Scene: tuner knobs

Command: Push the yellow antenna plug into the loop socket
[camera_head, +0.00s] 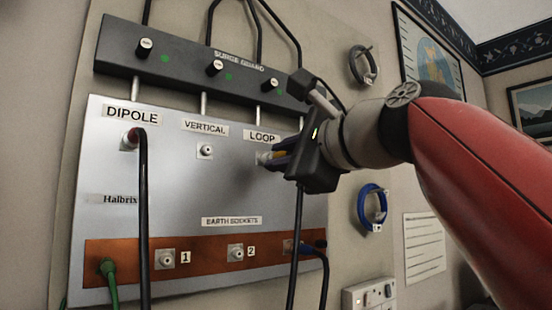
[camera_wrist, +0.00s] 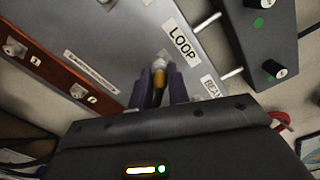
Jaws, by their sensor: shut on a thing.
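My gripper (camera_head: 276,158) is shut on the yellow plug (camera_wrist: 158,96), its purple fingers on both sides of it. In the wrist view the gripper (camera_wrist: 158,88) points at the loop socket (camera_wrist: 161,58), just below the LOOP label (camera_wrist: 182,42). The plug's front is at the socket; I cannot tell how deep it sits. In the head view the socket (camera_head: 262,158) shows just left of the fingertips, under the LOOP label (camera_head: 262,137). A black cable hangs down below the gripper.
A black cable is in the DIPOLE socket (camera_head: 130,138). The VERTICAL socket (camera_head: 205,151) is empty. The surge guard box (camera_head: 190,66) runs above the panel. Earth sockets 1 (camera_head: 165,259) and 2 (camera_head: 236,253) are empty; green (camera_head: 109,280) and blue leads hang at the ends.

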